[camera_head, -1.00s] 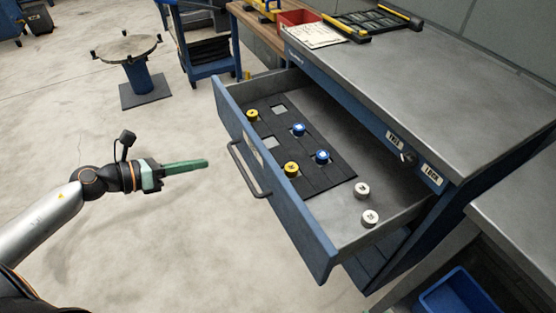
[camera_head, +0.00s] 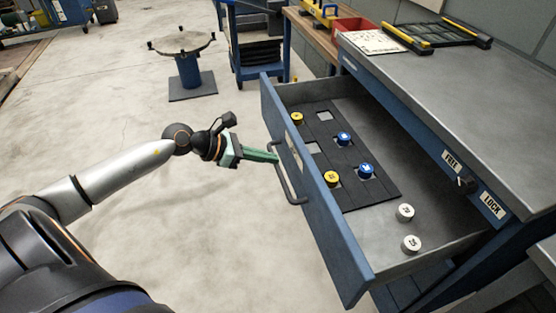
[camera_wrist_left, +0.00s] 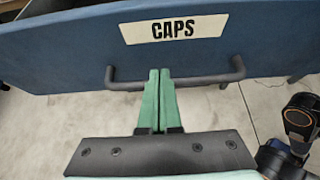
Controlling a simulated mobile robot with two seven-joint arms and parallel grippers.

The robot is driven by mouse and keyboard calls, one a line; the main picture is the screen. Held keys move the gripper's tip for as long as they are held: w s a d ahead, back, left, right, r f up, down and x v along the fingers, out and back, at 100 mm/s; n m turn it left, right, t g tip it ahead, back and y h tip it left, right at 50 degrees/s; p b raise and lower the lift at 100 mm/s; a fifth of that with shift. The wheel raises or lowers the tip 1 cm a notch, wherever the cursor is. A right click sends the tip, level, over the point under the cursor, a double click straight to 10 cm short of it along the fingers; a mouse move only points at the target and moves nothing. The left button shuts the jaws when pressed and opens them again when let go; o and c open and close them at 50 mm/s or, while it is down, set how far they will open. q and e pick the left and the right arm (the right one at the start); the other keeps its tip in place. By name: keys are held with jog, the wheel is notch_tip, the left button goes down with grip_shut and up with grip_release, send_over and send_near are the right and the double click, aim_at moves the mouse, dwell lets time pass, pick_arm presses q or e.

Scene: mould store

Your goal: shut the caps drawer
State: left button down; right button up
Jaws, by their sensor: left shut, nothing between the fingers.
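The caps drawer (camera_head: 318,208) stands pulled out from the blue cabinet, and its front carries a bar handle (camera_head: 285,175). In the left wrist view the drawer front (camera_wrist_left: 60,55) has a label reading CAPS (camera_wrist_left: 174,29), with the dark handle (camera_wrist_left: 210,79) below it. My left gripper (camera_head: 276,158) is shut and empty, its green fingertips at the handle. In the left wrist view the fingertips (camera_wrist_left: 159,72) overlap the bar near its middle; whether they touch it or the drawer front I cannot tell. My right gripper is not in view.
Inside the drawer, yellow caps (camera_head: 331,178), blue caps (camera_head: 366,170) and white caps (camera_head: 405,212) sit on or beside a black insert (camera_head: 375,200). A knob (camera_head: 466,184) sits between FREE and LOCK labels. A round stand (camera_head: 188,75) is behind. Floor left of the drawer is clear.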

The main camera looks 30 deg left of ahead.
aim_at(290, 161)
pick_arm(q)
jog(key=shift+x, duration=1.55)
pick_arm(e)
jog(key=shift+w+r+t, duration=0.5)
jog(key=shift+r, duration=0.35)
pick_arm(q)
jog(key=shift+d, duration=0.1)
